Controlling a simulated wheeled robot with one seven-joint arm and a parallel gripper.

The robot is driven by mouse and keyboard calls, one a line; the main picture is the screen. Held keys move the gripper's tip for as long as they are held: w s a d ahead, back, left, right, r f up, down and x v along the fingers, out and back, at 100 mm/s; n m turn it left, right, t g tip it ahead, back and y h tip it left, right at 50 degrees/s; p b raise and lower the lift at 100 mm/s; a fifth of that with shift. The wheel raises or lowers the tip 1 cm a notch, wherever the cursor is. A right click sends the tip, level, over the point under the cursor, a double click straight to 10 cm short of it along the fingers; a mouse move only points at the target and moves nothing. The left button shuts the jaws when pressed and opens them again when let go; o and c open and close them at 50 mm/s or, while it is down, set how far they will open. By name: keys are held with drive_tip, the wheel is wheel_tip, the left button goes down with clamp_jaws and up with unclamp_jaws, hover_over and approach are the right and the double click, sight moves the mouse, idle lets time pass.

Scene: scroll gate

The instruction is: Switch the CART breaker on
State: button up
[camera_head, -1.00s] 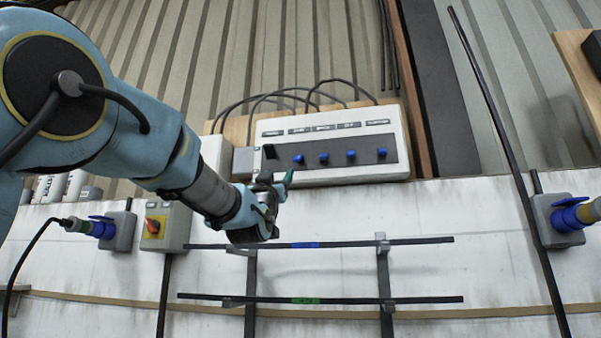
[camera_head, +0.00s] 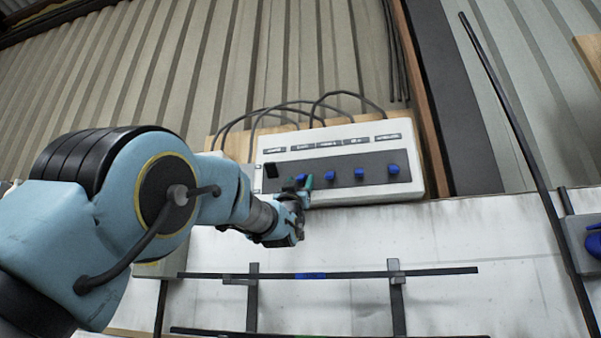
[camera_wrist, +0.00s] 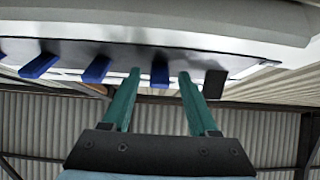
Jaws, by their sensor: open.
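The white breaker box (camera_head: 340,200) on the wall has a dark strip with one black switch (camera_head: 271,171) at the left and several blue switches (camera_head: 359,174) to its right. The small labels above them are too blurred to read, so I cannot tell which is CART. My gripper (camera_head: 305,183) is at the strip's lower left, by the leftmost blue switch (camera_head: 300,178). In the wrist view my gripper's green fingers (camera_wrist: 160,78) are apart, with that blue switch (camera_wrist: 160,72) showing between them. The black switch (camera_wrist: 214,84) is just right of the fingers there. Contact cannot be told.
Dark cables (camera_head: 285,112) loop over the top of the box. Below it, a dark horizontal rail (camera_head: 350,274) with a blue mark crosses the white wall. A dark slanted pole (camera_head: 520,130) and a blue connector (camera_head: 593,243) are at the right.

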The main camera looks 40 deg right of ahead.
drive_tip(key=shift+x, duration=0.75)
drive_tip(key=shift+c, duration=0.2)
clamp_jaws()
